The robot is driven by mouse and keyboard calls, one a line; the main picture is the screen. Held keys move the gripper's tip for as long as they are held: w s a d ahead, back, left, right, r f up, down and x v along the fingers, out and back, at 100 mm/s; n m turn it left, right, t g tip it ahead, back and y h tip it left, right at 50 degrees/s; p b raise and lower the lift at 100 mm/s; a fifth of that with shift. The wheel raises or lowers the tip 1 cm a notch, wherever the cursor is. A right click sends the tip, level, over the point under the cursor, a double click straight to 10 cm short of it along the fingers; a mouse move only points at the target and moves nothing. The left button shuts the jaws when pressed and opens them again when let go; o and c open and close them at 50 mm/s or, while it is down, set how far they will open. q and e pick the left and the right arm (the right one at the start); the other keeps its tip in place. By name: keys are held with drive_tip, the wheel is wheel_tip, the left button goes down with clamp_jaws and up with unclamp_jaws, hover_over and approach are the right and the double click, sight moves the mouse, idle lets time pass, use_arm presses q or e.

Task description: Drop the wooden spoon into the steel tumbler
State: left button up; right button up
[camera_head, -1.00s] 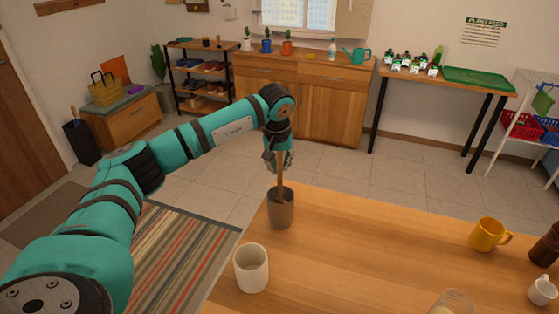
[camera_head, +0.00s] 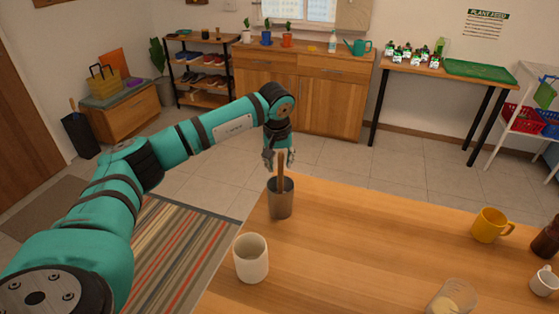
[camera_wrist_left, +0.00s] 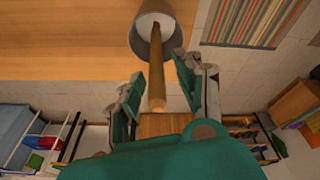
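The steel tumbler (camera_head: 281,203) stands upright near the table's far left corner. The wooden spoon (camera_head: 281,172) stands in it, with its handle sticking up above the rim. In the left wrist view the handle (camera_wrist_left: 157,85) runs out of the tumbler's mouth (camera_wrist_left: 143,43) and ends between my fingers. My left gripper (camera_head: 279,158) is above the tumbler. Its fingers (camera_wrist_left: 160,88) are apart, with gaps visible on both sides of the handle. The spoon's lower end is hidden inside the tumbler. My right gripper is not in view.
A cream cup (camera_head: 251,260) stands in front of the tumbler. A glass with pale contents (camera_head: 451,300), a yellow mug (camera_head: 489,226), a white cup (camera_head: 544,281) and a brown bottle (camera_head: 546,240) stand to the right. The middle of the wooden table (camera_head: 370,235) is clear.

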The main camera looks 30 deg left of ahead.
use_arm(q)
drive_tip(key=shift+o, duration=0.4)
drive_tip(key=shift+r, duration=0.1)
drive_tip(key=v, duration=1.2)
